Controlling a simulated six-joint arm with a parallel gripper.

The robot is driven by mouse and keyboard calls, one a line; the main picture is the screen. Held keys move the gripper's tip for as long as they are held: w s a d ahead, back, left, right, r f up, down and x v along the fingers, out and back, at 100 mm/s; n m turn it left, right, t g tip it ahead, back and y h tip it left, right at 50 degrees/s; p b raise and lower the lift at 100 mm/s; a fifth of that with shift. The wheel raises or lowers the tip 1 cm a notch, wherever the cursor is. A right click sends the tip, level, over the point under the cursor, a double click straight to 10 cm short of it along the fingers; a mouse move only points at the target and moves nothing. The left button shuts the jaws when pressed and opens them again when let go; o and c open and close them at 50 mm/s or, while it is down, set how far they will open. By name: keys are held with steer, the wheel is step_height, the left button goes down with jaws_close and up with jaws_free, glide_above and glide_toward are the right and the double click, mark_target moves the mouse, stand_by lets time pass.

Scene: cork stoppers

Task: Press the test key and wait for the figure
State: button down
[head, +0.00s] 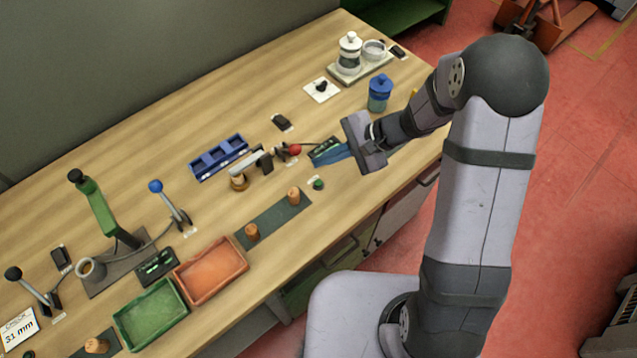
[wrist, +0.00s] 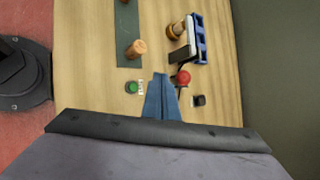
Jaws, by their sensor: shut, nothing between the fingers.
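The small green round key (head: 318,184), likely the test key, sits on the bench with a white label beside it. It also shows in the wrist view (wrist: 131,87), to the left of my fingertips. My gripper (head: 314,161) has blue fingers, which are shut and empty. The fingertips (wrist: 160,76) are apart from the key, and in the head view they lie above and beyond it. A dark display (head: 323,145) with green marks is partly hidden behind my fingers. I cannot read any figure on it.
A red-knobbed lever (head: 295,149) is close to my fingers. Cork stoppers (head: 252,232) stand on a dark mat (head: 273,219). A blue rack (head: 219,157), an orange tray (head: 211,275) and a green tray (head: 151,316) lie left. A blue-lidded jar (head: 379,94) stands behind my gripper.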

steer(key=shift+f+b, duration=2.35)
steer(key=shift+f, duration=0.95)
steer(key=shift+f+b, duration=0.8)
steer(key=shift+b, duration=0.2)
steer(key=shift+r, duration=0.15)
stand_by(0.5)
steer(key=shift+r+p, duration=0.6)
steer(key=shift+r, duration=0.1)
step_height(320, 180, up, 5)
steer(key=p, duration=0.3)
steer(key=shift+p, duration=0.3)
stand_by(0.7)
